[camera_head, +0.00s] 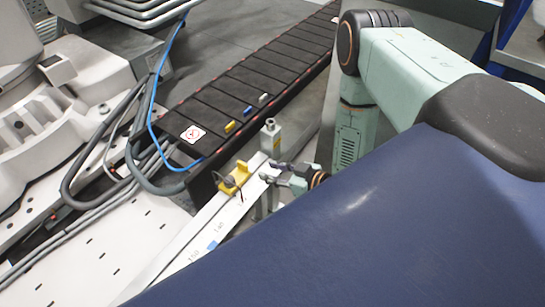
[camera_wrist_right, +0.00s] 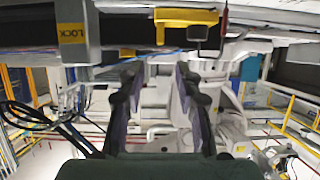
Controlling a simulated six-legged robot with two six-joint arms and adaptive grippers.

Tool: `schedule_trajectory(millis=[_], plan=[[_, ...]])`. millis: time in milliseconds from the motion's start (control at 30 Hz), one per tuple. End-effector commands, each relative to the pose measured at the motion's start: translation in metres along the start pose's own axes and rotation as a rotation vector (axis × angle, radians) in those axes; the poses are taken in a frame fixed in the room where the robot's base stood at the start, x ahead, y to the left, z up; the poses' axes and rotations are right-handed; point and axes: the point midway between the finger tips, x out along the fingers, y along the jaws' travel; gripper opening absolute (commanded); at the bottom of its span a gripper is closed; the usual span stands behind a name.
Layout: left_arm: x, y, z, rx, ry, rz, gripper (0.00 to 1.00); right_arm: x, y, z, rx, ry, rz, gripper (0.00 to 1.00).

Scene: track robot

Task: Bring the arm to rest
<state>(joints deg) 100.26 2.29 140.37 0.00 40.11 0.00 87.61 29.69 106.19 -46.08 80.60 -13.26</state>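My right arm (camera_head: 430,85), pale green with dark joints, comes in from the upper right of the head view and bends down. Its gripper (camera_head: 266,171) points left beside a white rail, near a yellow latch (camera_head: 236,176). In the right wrist view the gripper (camera_wrist_right: 159,75) has its two dark fingers well apart, with nothing between them. The yellow latch (camera_wrist_right: 186,17) shows there above and beyond the fingertips, apart from them. My left gripper is in neither view.
The white rail (camera_head: 200,232) runs beside the yellow latch. A dark segmented track (camera_head: 265,85) with small coloured pieces (camera_head: 230,126) lies beyond. Grey hoses and a blue cable (camera_head: 152,100) are at left.

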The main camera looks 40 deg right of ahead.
Motion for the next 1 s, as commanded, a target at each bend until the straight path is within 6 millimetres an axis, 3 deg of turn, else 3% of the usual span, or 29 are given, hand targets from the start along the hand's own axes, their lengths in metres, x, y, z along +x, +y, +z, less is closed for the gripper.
schedule_trajectory(millis=[333,467,600,700,833,900,1000], plan=[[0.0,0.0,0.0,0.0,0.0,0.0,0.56,0.0,0.0,0.005,0.019,-0.024,0.001,0.34],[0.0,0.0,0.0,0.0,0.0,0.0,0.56,-0.016,-0.004,0.045,0.127,-0.208,0.059,0.34],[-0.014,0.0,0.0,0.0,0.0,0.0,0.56,-0.063,-0.05,0.084,0.299,-0.539,0.115,0.34],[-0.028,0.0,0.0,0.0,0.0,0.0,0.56,-0.106,-0.085,0.089,0.382,-0.75,0.149,0.34],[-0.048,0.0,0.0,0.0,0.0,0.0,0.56,-0.17,-0.122,0.08,0.437,-0.989,0.194,0.34],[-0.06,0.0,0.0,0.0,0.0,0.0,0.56,-0.203,-0.136,0.067,0.439,-1.091,0.218,0.34],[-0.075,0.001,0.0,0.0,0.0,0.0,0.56,-0.236,-0.146,0.045,0.412,-1.179,0.241,0.34]])
